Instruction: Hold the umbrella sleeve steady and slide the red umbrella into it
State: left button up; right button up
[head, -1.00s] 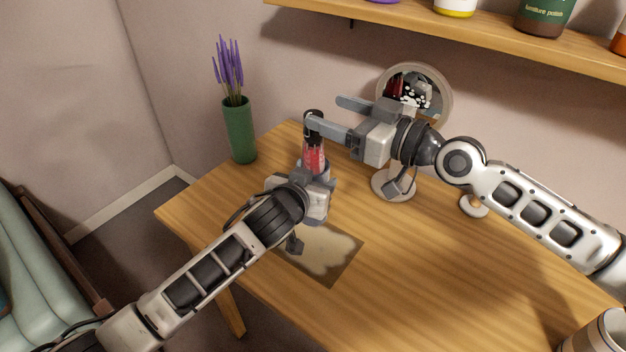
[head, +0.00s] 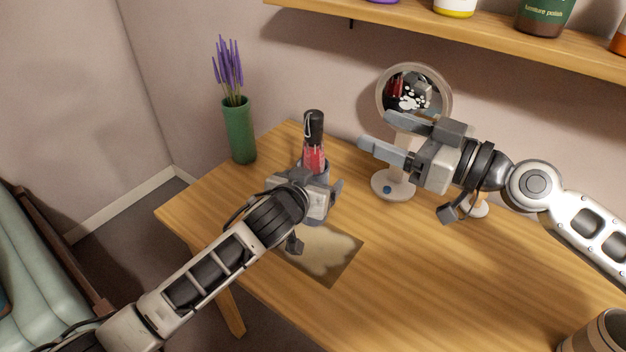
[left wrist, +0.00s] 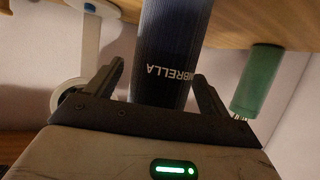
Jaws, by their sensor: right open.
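The red umbrella (head: 314,158) stands upright with its lower part inside the umbrella sleeve (head: 322,172). Its black handle and some red cloth show above the sleeve's rim. In the left wrist view the sleeve (left wrist: 172,55) is dark blue with the word UMBRELLA on it. My left gripper (left wrist: 160,78) has one finger on each side of the sleeve, with small gaps showing, so it looks open around it. In the head view the left gripper's body hides the lower sleeve. My right gripper (head: 383,138) is open and empty, to the right of the umbrella and in front of the mirror.
A round mirror (head: 378,103) on a white stand is behind my right gripper. A green vase (head: 240,135) with purple flowers is at the table's back left corner. A mat (head: 345,268) lies in front of the sleeve. A shelf with bottles (head: 480,30) hangs above.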

pick_arm(q)
jog(key=v, duration=1.2)
